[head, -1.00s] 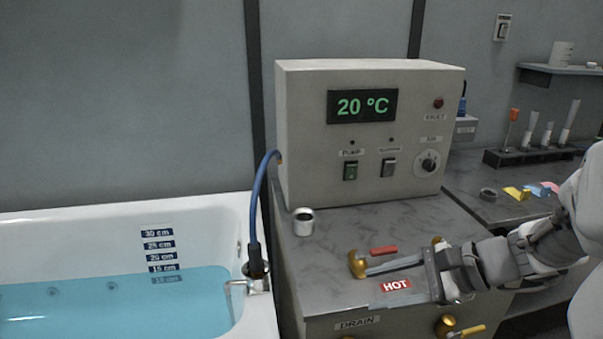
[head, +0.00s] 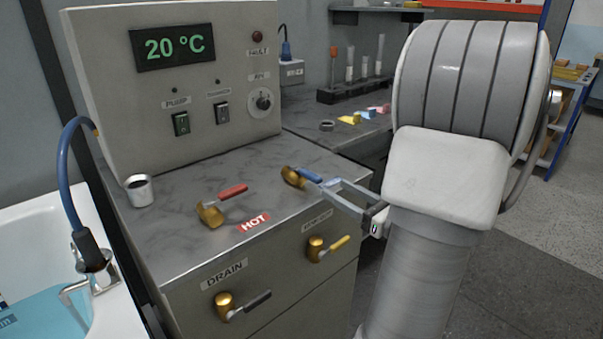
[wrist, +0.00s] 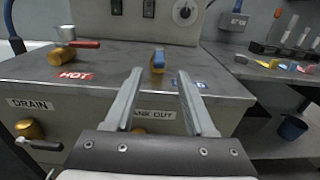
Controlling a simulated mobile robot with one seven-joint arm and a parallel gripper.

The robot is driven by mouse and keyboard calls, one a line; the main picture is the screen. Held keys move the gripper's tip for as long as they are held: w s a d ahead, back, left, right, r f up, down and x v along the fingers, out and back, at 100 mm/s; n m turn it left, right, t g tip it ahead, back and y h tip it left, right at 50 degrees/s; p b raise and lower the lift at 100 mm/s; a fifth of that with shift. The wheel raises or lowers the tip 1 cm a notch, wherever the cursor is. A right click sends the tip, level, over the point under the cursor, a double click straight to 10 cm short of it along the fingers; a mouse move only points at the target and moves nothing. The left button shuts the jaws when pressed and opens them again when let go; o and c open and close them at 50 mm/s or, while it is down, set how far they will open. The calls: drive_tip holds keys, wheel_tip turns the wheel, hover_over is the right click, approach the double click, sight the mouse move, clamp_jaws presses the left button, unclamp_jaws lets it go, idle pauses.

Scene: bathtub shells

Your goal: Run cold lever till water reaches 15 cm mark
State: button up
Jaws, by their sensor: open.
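The cold lever (head: 309,175) has a blue handle on a brass valve, on the right of the counter. It also shows in the wrist view (wrist: 158,60), pointing toward me. My gripper (head: 322,190) is open, its fingers close to the blue handle. In the wrist view, the handle lies between and just beyond the fingertips (wrist: 159,74); I cannot tell whether they touch it. The tub (head: 40,225) holds blue water (head: 45,316) at the lower left. The depth marks are almost wholly out of view, so the level cannot be read. No stream shows at the spout (head: 75,290).
The red hot lever (head: 231,191) lies left of the cold one, above the HOT label (head: 254,223). A metal cup (head: 139,190) stands further left. The control box (head: 175,90) reads 20 °C.

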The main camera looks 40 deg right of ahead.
sight(296, 167)
drive_tip(key=w, duration=0.4)
drive_tip(key=w+b, duration=0.1)
drive_tip(key=w, duration=0.3)
drive_tip(key=w+a+b, duration=0.1)
drive_tip(key=w, duration=0.3)
drive_tip(key=shift+w, duration=0.2)
clamp_jaws()
idle(0.9)
